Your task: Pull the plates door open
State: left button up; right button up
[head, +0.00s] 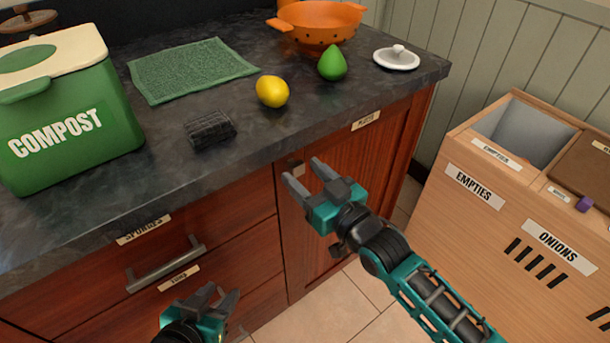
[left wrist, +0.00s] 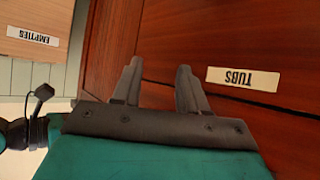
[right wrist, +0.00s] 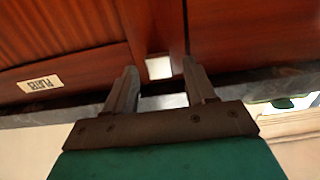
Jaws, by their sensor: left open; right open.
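The plates door (head: 388,140) is the red-brown cabinet door under the counter's right end, and it looks shut. Its label, PLATES (right wrist: 41,84), shows upside down in the right wrist view. A small pale square piece (right wrist: 159,68) shows between my right fingertips near the door's top edge; I cannot tell if it is a handle. My right gripper (head: 301,170) is open in front of the door's upper left corner, touching or not unclear. My left gripper (head: 220,292) is open and empty, low in front of the drawers, beside the TUBS label (left wrist: 242,79).
A drawer with a metal bar handle (head: 166,263) is at left. The counter (head: 230,165) bears a compost bin (head: 75,130), a lemon (head: 272,92), a green pear-like fruit (head: 332,64) and an orange colander (head: 318,28). A wooden bin unit (head: 500,215) stands at right, with floor between.

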jog(key=shift+w+a, duration=0.2)
jog(key=shift+w, duration=0.1)
jog(key=shift+c, duration=0.4)
grip_shut()
